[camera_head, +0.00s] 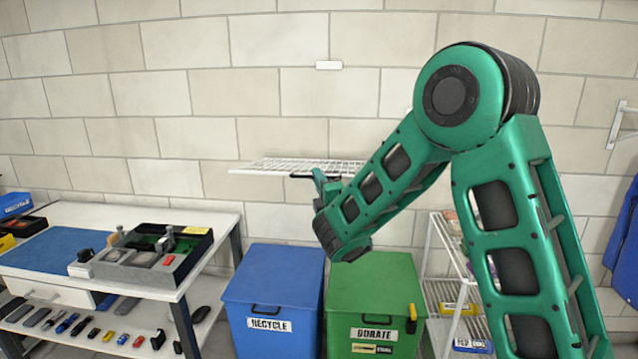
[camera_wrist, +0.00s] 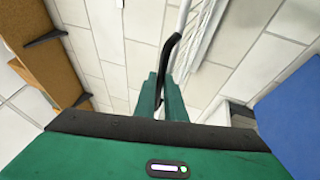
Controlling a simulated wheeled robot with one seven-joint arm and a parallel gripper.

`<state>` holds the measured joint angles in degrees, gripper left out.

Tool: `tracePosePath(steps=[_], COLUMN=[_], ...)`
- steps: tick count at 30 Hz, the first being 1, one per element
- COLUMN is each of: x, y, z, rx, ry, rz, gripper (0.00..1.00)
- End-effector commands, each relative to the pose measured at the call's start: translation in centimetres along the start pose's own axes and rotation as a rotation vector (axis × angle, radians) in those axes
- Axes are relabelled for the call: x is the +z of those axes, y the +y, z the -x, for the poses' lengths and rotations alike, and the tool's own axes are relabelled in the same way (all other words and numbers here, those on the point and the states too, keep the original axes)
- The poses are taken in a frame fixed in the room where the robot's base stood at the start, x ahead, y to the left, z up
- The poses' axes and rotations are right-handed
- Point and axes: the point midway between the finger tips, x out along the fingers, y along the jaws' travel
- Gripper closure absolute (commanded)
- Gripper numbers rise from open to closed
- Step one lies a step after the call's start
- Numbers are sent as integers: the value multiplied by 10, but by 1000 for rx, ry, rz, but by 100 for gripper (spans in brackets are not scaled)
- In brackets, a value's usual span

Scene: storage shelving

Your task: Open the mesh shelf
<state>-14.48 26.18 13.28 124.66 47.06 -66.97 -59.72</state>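The mesh shelf (camera_head: 270,165) is a white wire panel on the brick wall. It stands out from the wall, roughly level, above the two bins. A black handle (camera_head: 300,176) is at its front edge. My green arm reaches in from the right, and my gripper (camera_head: 318,178) is at this handle. In the wrist view the white mesh (camera_wrist: 205,30) is at the top, with the black handle (camera_wrist: 167,60) running down to my gripper fingers (camera_wrist: 162,100). The fingers are close together with the handle's lower end between them. The exact contact is partly hidden.
A blue recycle bin (camera_head: 272,290) and a green donate bin (camera_head: 372,295) stand below the shelf. A white table (camera_head: 110,215) with a tool tray (camera_head: 150,255) is at the left. A white wire rack (camera_head: 445,250) stands right of the bins.

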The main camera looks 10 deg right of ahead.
Motion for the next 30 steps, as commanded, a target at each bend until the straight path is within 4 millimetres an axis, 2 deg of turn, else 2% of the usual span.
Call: tracePosePath(steps=[10,30], x=[4,-78], y=[41,123], z=[0,47], rx=[8,19], ry=[-4,4], rz=[-1,-1], gripper=[83,83])
